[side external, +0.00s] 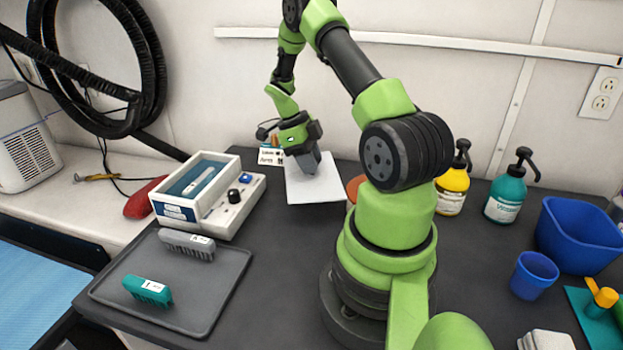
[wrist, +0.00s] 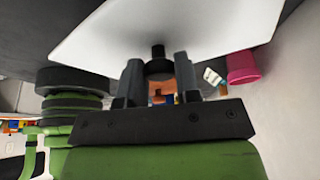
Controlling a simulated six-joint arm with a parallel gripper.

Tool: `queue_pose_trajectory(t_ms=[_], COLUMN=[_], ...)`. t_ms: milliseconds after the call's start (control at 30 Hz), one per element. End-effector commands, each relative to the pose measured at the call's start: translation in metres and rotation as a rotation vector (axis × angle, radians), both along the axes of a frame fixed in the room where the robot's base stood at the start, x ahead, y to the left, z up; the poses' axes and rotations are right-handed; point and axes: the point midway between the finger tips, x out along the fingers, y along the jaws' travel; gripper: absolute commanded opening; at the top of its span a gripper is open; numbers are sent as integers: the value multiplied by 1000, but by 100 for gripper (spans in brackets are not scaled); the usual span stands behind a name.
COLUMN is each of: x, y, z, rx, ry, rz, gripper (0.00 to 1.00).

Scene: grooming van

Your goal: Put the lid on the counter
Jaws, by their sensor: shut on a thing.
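The lid (side external: 318,188) is a flat white plate at the back middle of the dark counter (side external: 285,265). In the wrist view the lid (wrist: 170,30) fills the upper middle, with a black knob (wrist: 158,66) between my fingers. My gripper (side external: 308,166) points down at the lid and is shut on this knob. The lid looks about level in the side view. Whether it touches anything below is hidden.
A white clipper case (side external: 215,195) stands left of the lid, and a small label card (side external: 271,157) behind it. A grey tray (side external: 205,315) holds two combs. Yellow (side external: 452,185) and teal (side external: 505,195) bottles and a blue bin (side external: 575,235) stand right. Counter in front of the lid is clear.

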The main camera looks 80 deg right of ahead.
Motion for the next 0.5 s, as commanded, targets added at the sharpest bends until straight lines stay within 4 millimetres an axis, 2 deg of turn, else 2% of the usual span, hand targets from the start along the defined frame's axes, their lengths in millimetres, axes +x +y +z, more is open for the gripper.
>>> queue_pose_trajectory(t_ms=[167,333,500], x=[0,0,0], y=[0,0,0], z=[-17,-42,-50], rx=[2,2,-1], ry=[1,1,-1], rz=[1,1,1], gripper=[5,5,5])
